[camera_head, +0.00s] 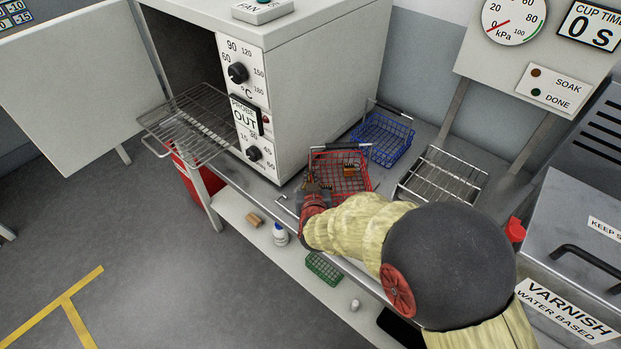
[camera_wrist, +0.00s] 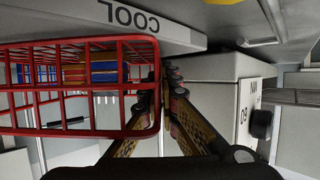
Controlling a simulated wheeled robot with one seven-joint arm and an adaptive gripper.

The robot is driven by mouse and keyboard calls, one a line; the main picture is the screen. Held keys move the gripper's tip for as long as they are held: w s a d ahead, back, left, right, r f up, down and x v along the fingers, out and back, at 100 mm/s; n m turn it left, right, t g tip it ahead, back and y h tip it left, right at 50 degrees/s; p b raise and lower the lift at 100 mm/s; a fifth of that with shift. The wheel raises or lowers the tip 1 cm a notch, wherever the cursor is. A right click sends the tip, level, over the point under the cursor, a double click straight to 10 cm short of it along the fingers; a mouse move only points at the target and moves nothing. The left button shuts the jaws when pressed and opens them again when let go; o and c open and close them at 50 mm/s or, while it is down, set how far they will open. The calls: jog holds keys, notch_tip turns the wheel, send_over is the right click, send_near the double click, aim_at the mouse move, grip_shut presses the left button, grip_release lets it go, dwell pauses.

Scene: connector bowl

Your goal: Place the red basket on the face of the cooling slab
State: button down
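The red basket (camera_head: 345,176) is a wire basket with a dark handle bar at its far end and small coloured parts inside. My gripper (camera_head: 312,186) is at its near left corner. In the wrist view the basket (camera_wrist: 80,75) fills the left side. My fingers (camera_wrist: 170,78) come together at its end wall, the left one overlapping the wires and the right one outside, apparently closed on it. The cooling slab (camera_wrist: 85,25), marked COOL, shows upside down in the wrist view, right beside the basket's underside. I cannot tell whether they touch. I cannot make out the slab in the head view.
A blue wire basket (camera_head: 382,138) stands behind the red one. A wire rack (camera_head: 443,177) is to the right. The oven (camera_head: 320,75) stands left, its door open and a wire shelf (camera_head: 187,125) sticking out. A green basket (camera_head: 324,268) is on the lower shelf.

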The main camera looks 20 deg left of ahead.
jog(key=c, duration=2.5)
grip_release()
jog(key=shift+f, duration=0.1)
jog(key=shift+c, duration=0.2)
jog(key=o, duration=0.5)
jog(key=shift+s+d+r, duration=0.1)
jog(key=shift+s+r, duration=0.15)
jog(key=shift+r, duration=0.05)
jog(key=p+v, duration=0.4)
jog(key=v, duration=0.7)
jog(key=shift+s, duration=0.2)
